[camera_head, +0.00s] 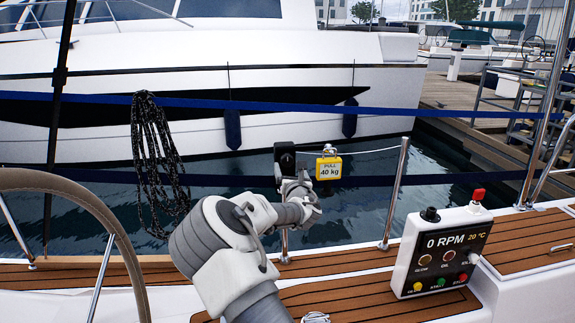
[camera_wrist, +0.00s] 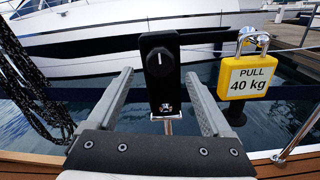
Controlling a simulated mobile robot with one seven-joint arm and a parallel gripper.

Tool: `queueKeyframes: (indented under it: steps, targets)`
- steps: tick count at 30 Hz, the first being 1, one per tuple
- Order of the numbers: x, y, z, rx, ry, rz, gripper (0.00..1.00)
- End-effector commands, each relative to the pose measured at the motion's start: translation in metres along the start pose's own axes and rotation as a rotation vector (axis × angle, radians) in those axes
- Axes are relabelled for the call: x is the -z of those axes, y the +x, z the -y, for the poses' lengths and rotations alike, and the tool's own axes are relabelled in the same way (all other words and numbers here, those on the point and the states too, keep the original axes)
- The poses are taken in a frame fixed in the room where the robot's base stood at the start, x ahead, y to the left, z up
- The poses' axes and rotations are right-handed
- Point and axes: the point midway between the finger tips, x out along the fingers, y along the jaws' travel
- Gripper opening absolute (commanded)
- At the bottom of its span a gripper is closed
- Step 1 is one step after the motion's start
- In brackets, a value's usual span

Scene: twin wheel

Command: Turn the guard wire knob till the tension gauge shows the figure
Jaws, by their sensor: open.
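The guard wire knob (camera_wrist: 159,62) is black and round with a white mark pointing up, on a black block on a metal post. The block (camera_head: 284,157) also shows in the head view; its knob face cannot be made out there. My gripper (camera_wrist: 160,76) is open, one finger on each side of the block, with gaps to both; in the head view my gripper (camera_head: 295,180) is just below and in front of the block. A yellow padlock-shaped body (camera_wrist: 248,79) reads "PULL 40 kg" and hangs right of the knob, also in the head view (camera_head: 328,168). Whether it is the gauge, I cannot tell.
A black rope coil (camera_head: 157,150) hangs on the blue line at left. A steering wheel rim (camera_head: 105,215) is at front left. A control box (camera_head: 440,250) reading "0 RPM 20 °C" stands at right. A stanchion (camera_head: 397,195) rises between box and padlock. Water lies beyond the rail.

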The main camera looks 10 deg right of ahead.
Motion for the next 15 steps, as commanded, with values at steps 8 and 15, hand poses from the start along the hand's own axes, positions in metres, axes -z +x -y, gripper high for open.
queueKeyframes:
  steps: [8,15]
  targets:
    - [0.000,0.035,0.001,0.001,0.000,0.000,0.84]
    - [0.000,0.046,0.001,0.001,0.000,0.000,0.84]
